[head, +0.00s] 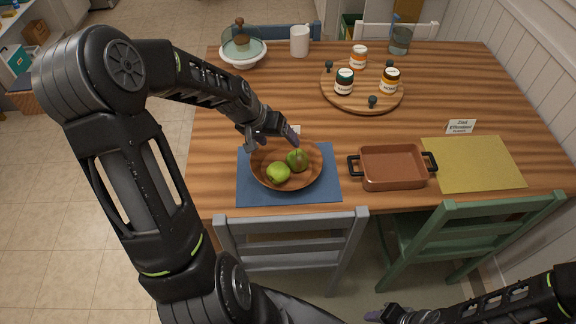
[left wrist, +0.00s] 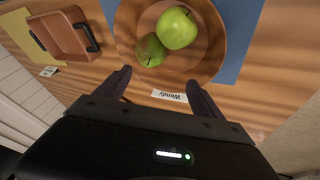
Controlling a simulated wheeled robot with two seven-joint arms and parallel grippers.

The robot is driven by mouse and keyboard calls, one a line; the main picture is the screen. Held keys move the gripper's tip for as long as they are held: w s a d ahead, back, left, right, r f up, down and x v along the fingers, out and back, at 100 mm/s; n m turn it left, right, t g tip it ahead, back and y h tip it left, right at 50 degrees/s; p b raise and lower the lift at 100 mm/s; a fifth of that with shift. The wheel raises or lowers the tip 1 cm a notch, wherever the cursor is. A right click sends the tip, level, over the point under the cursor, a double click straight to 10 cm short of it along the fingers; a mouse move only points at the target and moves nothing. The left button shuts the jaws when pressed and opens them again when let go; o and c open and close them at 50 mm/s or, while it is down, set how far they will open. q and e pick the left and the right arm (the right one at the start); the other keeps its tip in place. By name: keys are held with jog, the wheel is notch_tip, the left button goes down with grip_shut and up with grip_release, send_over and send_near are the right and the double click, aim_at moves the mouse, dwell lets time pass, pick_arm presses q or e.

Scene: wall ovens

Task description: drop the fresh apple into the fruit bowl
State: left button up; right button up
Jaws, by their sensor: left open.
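The brown fruit bowl (head: 260,180) sits on a blue placemat. It holds two green apples: a brighter one (head: 278,173) at the front left and a darker one (head: 298,160) at the right. The left wrist view also shows the bowl (left wrist: 218,60), the brighter apple (left wrist: 177,28) and the darker apple (left wrist: 150,50). I cannot tell which is the fresh one. My left gripper (head: 273,143) is open and empty, above the bowl's far edge. My right gripper (head: 378,315) is low at the bottom edge, partly cut off, its jaws unclear.
A copper baking dish (head: 394,168) stands right of the blue placemat (head: 250,196), beside a yellow mat (head: 475,165). A round wooden board (head: 355,100) with jars is farther back. A "Wendy" card (left wrist: 170,96) lies by the bowl. Chairs (head: 290,240) line the front edge.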

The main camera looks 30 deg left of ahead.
pick_arm(q)
jog(key=b+v, duration=0.1)
jog(key=v, duration=0.6)
jog(key=shift+s+r, duration=0.15)
jog(key=shift+r, duration=0.25)
jog(key=shift+a, duration=0.1)
dwell(0.4)
